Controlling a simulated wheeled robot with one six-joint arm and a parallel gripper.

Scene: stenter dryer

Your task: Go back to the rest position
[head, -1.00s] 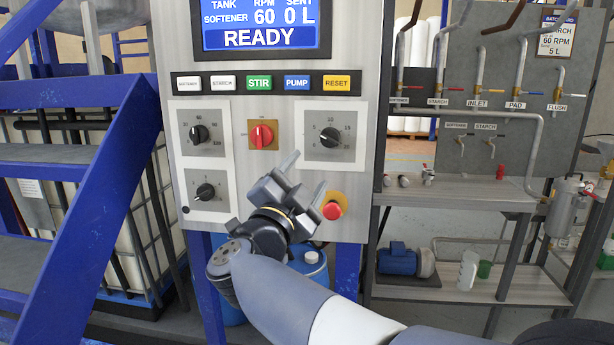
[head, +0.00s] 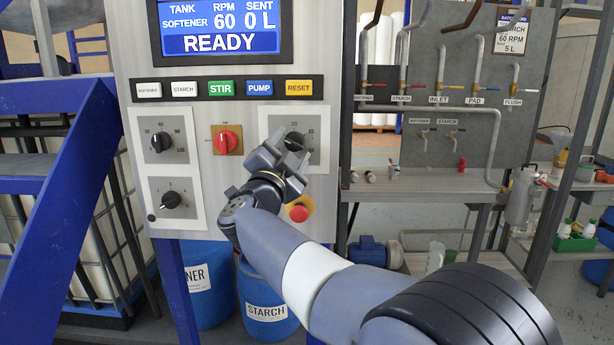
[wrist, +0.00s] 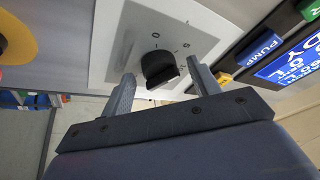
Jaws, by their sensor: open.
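My gripper (head: 284,147) is in front of the lower right part of the grey control panel (head: 200,100). Its fingers are spread and nothing is held between them. In the wrist view my gripper (wrist: 160,85) faces a black rotary knob (wrist: 159,68) on a white plate, which appears between and beyond the fingertips; I see no contact. In the head view the same knob (head: 294,141) is partly hidden by my gripper. The red stop button (head: 298,213) on its yellow base sits just below my gripper. The display (head: 218,28) reads READY, 60 RPM and 0 L.
Blue stairs (head: 70,170) stand at the left. Blue drums, one labelled STARCH (head: 266,300), stand below the panel. At the right are a pipe board (head: 470,90) with valves and a grey bench (head: 430,187). Open floor shows between the panel and the bench.

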